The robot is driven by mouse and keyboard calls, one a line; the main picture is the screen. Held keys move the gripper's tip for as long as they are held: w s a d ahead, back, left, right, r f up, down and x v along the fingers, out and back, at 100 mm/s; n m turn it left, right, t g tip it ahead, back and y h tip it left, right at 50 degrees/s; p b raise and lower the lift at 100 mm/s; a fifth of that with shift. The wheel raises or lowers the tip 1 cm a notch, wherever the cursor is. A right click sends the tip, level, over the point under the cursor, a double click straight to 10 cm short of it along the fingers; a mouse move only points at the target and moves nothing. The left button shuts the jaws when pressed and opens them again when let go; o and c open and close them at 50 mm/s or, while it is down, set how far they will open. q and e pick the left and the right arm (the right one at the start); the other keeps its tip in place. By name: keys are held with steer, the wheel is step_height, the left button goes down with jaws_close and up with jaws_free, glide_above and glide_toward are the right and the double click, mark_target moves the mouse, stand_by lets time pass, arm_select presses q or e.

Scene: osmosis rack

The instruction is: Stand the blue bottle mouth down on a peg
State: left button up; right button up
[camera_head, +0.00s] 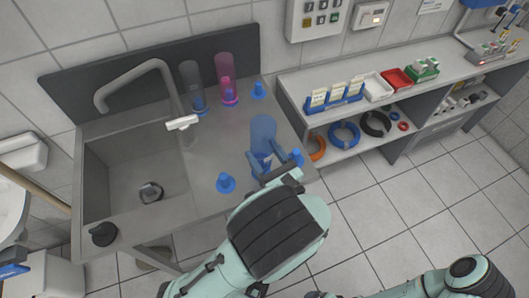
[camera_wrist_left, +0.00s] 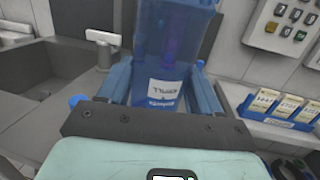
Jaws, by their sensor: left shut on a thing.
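The translucent blue bottle (camera_head: 263,132) is upright over the right part of the sink counter, its broad end up. In the left wrist view the bottle (camera_wrist_left: 172,45) stands between my fingers, its label upside down. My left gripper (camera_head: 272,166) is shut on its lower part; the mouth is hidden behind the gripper. I cannot tell how far it is above the counter or whether a peg is under it. Bare blue pegs stand at front left (camera_head: 226,183), at back right (camera_head: 258,91) and just right of the gripper (camera_head: 296,157). My right gripper is out of view.
A pink bottle (camera_head: 226,76) and a clear grey bottle (camera_head: 190,82) stand on blue pegs at the back. The sink basin (camera_head: 130,165) and faucet (camera_head: 135,80) are to the left. A shelf bench (camera_head: 350,115) with trays stands to the right.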

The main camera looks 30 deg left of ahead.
mark_target(266, 166)
arm_select(q)
steer(key=shift+f, duration=0.15)
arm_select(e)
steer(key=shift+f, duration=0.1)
arm_select(q)
steer(key=shift+f+b, duration=0.4)
steer(key=shift+f, duration=0.4)
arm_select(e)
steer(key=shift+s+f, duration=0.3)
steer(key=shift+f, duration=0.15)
arm_select(q)
steer(key=shift+f, duration=0.2)
steer(key=shift+f, duration=0.5)
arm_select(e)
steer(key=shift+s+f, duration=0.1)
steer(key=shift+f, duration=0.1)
arm_select(q)
steer(key=shift+f+b, duration=0.3)
steer(key=shift+f, duration=0.05)
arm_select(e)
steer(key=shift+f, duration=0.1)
arm_select(q)
steer(key=o, duration=1.1)
